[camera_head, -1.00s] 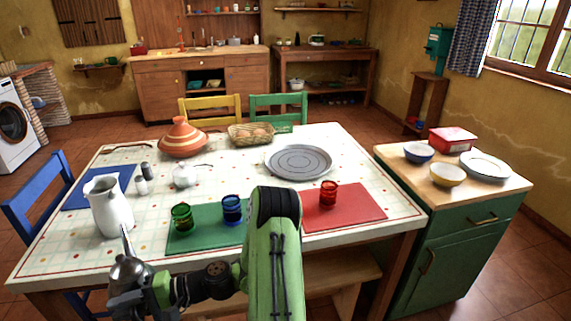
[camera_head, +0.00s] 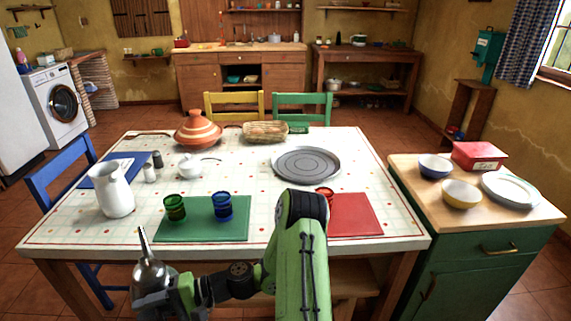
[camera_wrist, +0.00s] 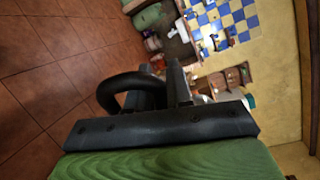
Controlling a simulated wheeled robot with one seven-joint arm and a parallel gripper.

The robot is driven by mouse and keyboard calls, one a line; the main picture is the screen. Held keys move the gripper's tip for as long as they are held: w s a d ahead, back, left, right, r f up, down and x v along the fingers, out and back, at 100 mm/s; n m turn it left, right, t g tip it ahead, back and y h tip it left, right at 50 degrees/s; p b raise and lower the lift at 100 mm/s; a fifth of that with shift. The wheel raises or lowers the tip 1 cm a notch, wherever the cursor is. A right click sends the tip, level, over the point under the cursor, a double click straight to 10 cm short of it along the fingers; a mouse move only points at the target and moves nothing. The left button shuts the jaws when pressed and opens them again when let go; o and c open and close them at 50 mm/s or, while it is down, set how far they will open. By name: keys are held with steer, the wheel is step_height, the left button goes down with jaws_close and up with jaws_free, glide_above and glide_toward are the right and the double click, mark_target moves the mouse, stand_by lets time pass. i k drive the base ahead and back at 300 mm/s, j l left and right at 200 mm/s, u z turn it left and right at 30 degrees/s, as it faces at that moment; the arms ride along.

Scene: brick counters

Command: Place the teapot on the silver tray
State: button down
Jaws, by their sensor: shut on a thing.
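A silver metal teapot (camera_head: 150,274) with a long thin spout is at the lower left of the head view, in front of the table's near edge. My gripper (camera_head: 165,303) is shut on it; the exact grip is partly hidden. In the wrist view a dark curved handle (camera_wrist: 112,88) shows at the fingers of my gripper (camera_wrist: 165,82). The silver tray (camera_head: 306,162), round, grey and empty, lies flat on the table right of its middle, well beyond my gripper.
The table (camera_head: 250,182) holds a white pitcher (camera_head: 113,192), green glass (camera_head: 174,208), blue glass (camera_head: 222,206), red glass (camera_head: 325,194), white pot (camera_head: 198,165), tagine (camera_head: 197,130) and basket (camera_head: 265,132). A green cabinet (camera_head: 470,250) with bowls stands at right.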

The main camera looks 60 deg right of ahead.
mark_target(313, 169)
steer(key=k+l, duration=0.8)
steer(key=l, duration=0.2)
